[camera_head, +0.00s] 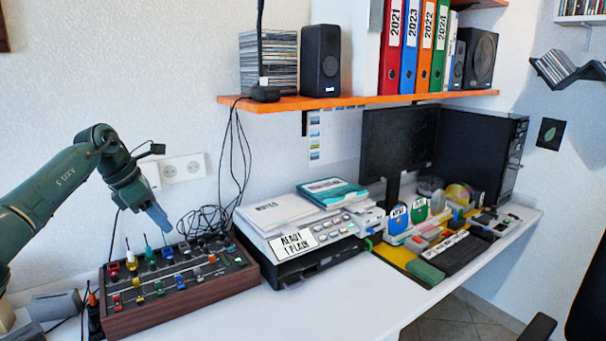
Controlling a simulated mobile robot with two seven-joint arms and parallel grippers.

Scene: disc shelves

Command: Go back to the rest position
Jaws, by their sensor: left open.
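My left gripper (158,216) hangs from the green arm that comes in from the left. It points down above the back of a wooden-sided mixer board (190,298) and holds nothing that I can see. Its blue-grey fingers overlap in this view, so the gap between them is hard to see. My right gripper is not in view.
A printer (300,235) with papers stands right of the mixer board. A monitor (398,142) and a black computer tower (485,150) stand further back. An orange shelf (360,100) with speakers, discs and binders overhangs the desk. The desk's front middle (345,300) is clear.

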